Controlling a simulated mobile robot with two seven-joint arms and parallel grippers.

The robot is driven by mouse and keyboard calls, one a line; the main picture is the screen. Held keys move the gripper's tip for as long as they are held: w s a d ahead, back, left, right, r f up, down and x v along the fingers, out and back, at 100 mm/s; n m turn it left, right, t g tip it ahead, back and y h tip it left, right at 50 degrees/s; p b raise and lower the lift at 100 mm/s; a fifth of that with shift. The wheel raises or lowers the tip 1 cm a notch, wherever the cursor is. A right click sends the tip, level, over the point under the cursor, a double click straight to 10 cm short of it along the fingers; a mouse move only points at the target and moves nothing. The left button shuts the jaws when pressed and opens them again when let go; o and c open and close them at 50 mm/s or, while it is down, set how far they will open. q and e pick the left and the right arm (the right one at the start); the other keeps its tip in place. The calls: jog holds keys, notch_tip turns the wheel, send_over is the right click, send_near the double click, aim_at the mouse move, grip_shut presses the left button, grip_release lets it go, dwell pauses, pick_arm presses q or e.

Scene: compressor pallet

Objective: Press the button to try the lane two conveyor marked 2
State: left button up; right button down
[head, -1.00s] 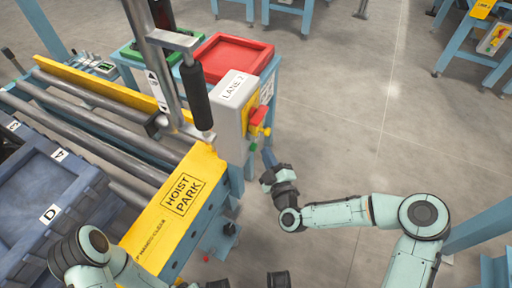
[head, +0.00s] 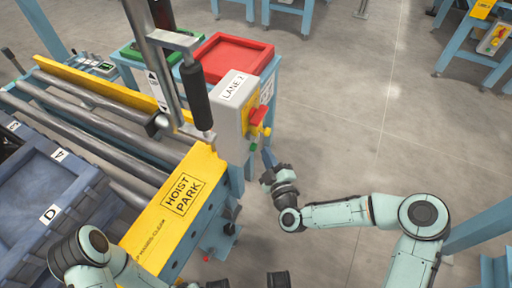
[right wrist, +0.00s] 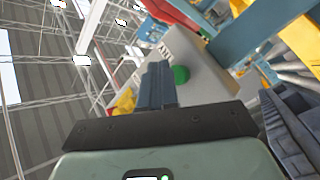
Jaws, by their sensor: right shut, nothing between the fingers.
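A grey control box (head: 232,118) stands on the end of the roller conveyor. Its top label (head: 233,86) reads LANE and a figure I cannot read surely. Its right face carries a red button (head: 258,116) on a yellow plate, a yellow knob (head: 266,131) and a small green button (head: 253,147). My right gripper (head: 268,156) is shut and empty, just below and right of the green button. In the right wrist view the shut fingers (right wrist: 156,85) point toward the box, with the green button (right wrist: 181,74) just right of their tips; contact cannot be told.
A yellow HOIST PARK plate (head: 178,205) and a hanging black handle (head: 195,95) are left of the box. A red tray (head: 232,40) and green tray (head: 150,52) lie behind. A blue crate (head: 45,215) sits on the rollers. Floor at right is open.

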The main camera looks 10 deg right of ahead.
jog(key=shift+a, duration=0.1)
jog(key=shift+w+a, duration=0.25)
jog(key=shift+a, duration=0.05)
jog(key=shift+w+a, duration=0.3)
jog(key=shift+a, duration=0.1)
dwell(1.0)
dwell(0.4)
jog(key=shift+s+d, duration=0.55)
jog(key=shift+d, duration=0.2)
jog(key=s+d, duration=0.1)
jog(key=s+d+p, duration=0.1)
jog(key=d, duration=0.2)
jog(key=shift+s+d, duration=0.1)
jog(key=shift+s, duration=0.3)
